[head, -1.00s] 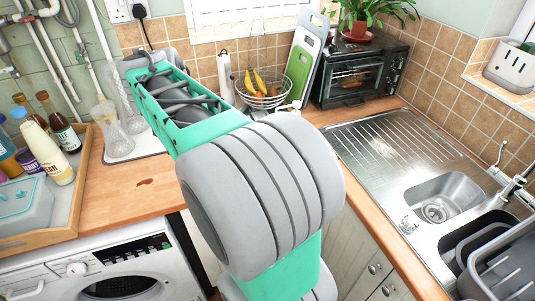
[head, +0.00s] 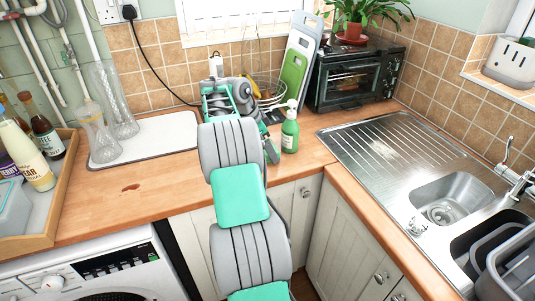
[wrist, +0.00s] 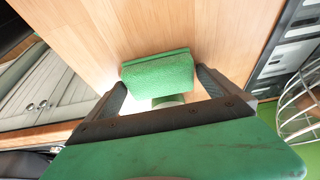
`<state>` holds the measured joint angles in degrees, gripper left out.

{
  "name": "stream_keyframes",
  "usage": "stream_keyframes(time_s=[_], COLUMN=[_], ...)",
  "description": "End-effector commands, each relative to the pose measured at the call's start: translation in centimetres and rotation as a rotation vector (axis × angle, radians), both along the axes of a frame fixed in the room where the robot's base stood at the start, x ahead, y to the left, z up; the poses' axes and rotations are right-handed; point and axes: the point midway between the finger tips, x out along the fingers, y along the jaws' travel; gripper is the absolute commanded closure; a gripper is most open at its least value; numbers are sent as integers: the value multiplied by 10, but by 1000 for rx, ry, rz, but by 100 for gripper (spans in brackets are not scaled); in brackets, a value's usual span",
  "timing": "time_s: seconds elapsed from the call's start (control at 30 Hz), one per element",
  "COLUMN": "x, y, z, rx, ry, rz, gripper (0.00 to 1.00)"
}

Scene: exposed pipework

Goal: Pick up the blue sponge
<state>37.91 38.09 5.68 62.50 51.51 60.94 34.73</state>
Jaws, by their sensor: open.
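In the wrist view a rough-textured green block (wrist: 158,72), sponge-like, is on or just above the wooden worktop. I see no blue on it, and no blue sponge shows in the head view. My gripper (wrist: 160,80) is open, with one dark finger at each side of the block's near edge. I cannot tell whether the fingers touch it. A round pale and green thing shows just below the block, partly hidden by my gripper. In the head view my arm hides the block and most of the gripper.
A green pump bottle (head: 290,133) stands right beside my arm's end. A wire fruit basket (head: 268,90), chopping boards (head: 297,65) and a toaster oven (head: 357,75) are behind. Glass vessels (head: 98,138) stand left on a white mat (head: 145,140). The sink (head: 445,200) is right.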

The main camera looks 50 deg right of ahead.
Motion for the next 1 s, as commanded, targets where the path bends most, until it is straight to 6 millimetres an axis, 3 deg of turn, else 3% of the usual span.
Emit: stream_keyframes(time_s=[0.23,0.9,1.0], x=[0,1,1], y=[-1,0,0], z=[-1,-1,-1], rx=[-1,-1,-1], ry=[-2,-2,-2], rz=[2,3,3], gripper=[1,56,59])
